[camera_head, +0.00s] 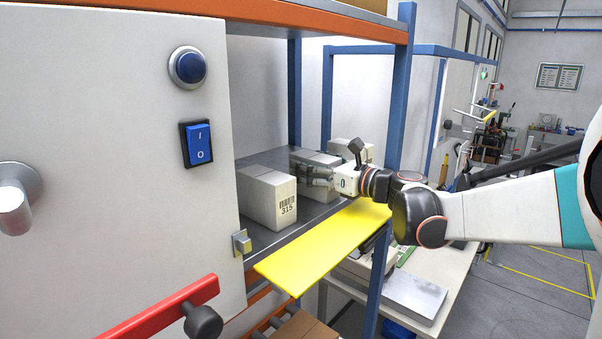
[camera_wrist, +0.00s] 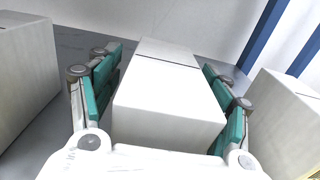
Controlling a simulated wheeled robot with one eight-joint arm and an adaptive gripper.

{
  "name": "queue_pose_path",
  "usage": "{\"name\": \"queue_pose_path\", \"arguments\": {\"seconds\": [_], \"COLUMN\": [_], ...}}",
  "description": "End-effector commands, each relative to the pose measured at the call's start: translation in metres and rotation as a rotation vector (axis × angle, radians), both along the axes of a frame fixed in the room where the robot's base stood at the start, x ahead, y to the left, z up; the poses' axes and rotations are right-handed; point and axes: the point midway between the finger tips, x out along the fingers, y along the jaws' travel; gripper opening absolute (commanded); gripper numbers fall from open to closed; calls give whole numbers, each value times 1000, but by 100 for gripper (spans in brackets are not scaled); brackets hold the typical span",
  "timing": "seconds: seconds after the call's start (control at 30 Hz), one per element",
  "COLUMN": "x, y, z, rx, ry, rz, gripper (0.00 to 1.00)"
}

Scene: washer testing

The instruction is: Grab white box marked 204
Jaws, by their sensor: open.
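A white box (camera_wrist: 165,100) stands between the two teal-padded fingers of my gripper (camera_wrist: 163,62) in the wrist view. One finger is on each side of it, with a gap visible at least on the left. In the head view this middle box (camera_head: 318,159) stands on the shelf, partly hidden by my gripper (camera_head: 312,172). No number shows on its visible faces, so I cannot read whether it is marked 204. My gripper is open and reaches in over the shelf from the right.
A white box marked 315 (camera_head: 267,197) stands left of my gripper; it also shows in the wrist view (camera_wrist: 25,75). Another white box (camera_head: 350,150) stands to the right. A yellow panel (camera_head: 325,248) juts from the shelf front. A blue upright (camera_head: 401,95) stands close to my arm.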

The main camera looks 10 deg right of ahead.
Motion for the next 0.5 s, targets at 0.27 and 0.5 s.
{"name": "queue_pose_path", "arguments": {"seconds": [0.27, 0.5], "x": [0, 0], "y": [0, 0], "z": [0, 0], "rx": [0, 0], "ry": [0, 0], "rz": [-1, -1], "gripper": [51, 13]}}
